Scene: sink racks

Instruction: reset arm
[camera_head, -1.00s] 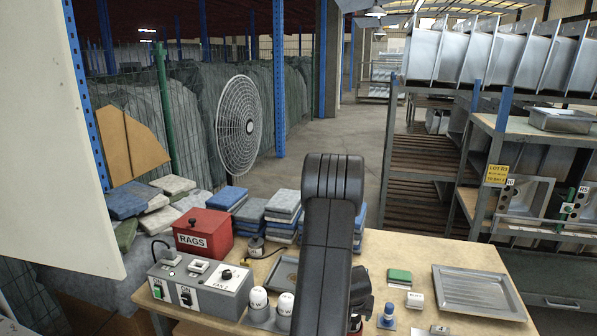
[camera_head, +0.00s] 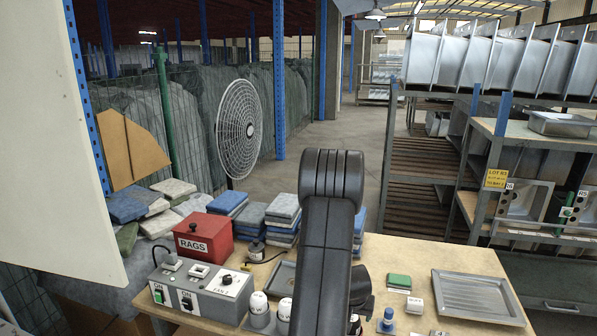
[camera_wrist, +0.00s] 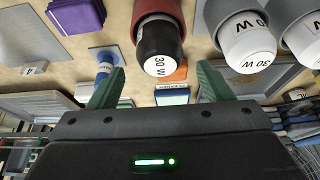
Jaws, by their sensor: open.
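My gripper (camera_wrist: 161,72) shows in the wrist view with its two green fingers spread wide apart. Nothing is clamped between them. In the head view my dark arm rises over the middle of the workbench (camera_head: 420,255), and my gripper is hidden from that view.
The bench holds a grey switch box (camera_head: 215,300), a red RAGS box (camera_head: 203,238), stacked cloths (camera_head: 283,212), a green pad (camera_head: 399,281) and a metal tray (camera_head: 475,296). White-capped items (camera_wrist: 247,45) stand at right in the wrist view. A rack (camera_head: 495,150) stands right.

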